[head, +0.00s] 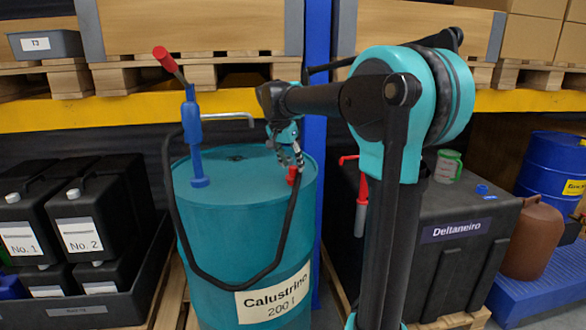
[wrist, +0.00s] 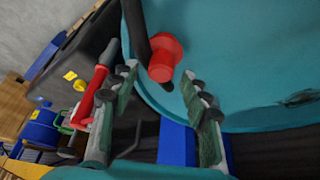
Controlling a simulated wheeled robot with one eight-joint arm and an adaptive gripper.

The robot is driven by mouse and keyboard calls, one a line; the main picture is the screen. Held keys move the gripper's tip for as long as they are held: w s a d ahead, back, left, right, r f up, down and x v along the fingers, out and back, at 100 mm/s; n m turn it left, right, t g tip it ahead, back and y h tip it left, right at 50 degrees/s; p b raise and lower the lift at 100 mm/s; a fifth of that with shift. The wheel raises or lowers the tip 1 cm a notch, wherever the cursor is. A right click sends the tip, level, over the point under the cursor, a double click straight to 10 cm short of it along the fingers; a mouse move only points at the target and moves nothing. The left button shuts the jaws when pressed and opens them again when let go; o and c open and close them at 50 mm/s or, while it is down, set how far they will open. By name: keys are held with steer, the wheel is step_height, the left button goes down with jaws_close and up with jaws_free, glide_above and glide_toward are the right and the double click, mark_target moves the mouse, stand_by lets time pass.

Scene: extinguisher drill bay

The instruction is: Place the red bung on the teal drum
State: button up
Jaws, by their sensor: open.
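The teal drum (head: 240,215), labelled Calustrino, stands upright in the middle of the head view. The red bung (head: 293,176) is at the right part of the drum's top, near the rim. It also shows in the wrist view as a red flanged plug (wrist: 164,58) against the teal top, with the black hose close beside it. My gripper (head: 290,156) is just above the bung, pointing down. In the wrist view my gripper's fingers (wrist: 160,84) are spread apart, with the bung just beyond the gap between the tips. I see no finger contact with it.
A blue hand pump (head: 192,130) with a red handle stands on the drum's left; its black hose (head: 222,282) loops across the front. A blue rack post (head: 313,100) rises behind. A black Deltaneiro tank (head: 450,270) is right, black canisters (head: 85,215) left.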

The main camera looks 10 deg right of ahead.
steer(key=v, duration=0.9)
steer(key=shift+a+r, duration=0.15)
steer(key=shift+r, duration=0.15)
